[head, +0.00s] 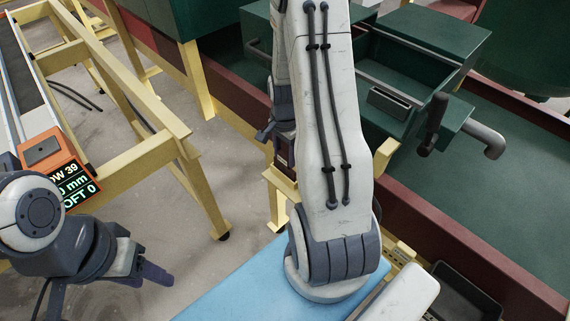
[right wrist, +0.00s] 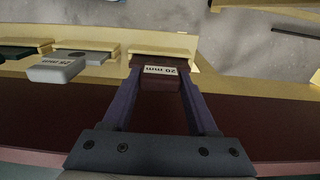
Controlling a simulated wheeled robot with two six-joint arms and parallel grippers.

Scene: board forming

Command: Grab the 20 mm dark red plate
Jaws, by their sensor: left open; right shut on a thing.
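The dark red plate (right wrist: 160,83), with a white "20 mm" label, sits between the two fingers of my right gripper (right wrist: 161,75) in the right wrist view. The gripper is shut on it. The plate is at a yellow ledge; I cannot tell whether it touches it. In the head view my right arm crosses the middle and its gripper (head: 280,132) is partly hidden behind the arm. My left gripper (head: 150,272) is open and empty at the lower left, away from the plate.
A grey plate (right wrist: 56,68) and a dark green plate (right wrist: 20,53) stand left along the yellow ledge (right wrist: 100,45). In the head view are a yellow frame (head: 120,160), an orange display (head: 62,170), a green machine (head: 400,90) and a blue surface (head: 235,290).

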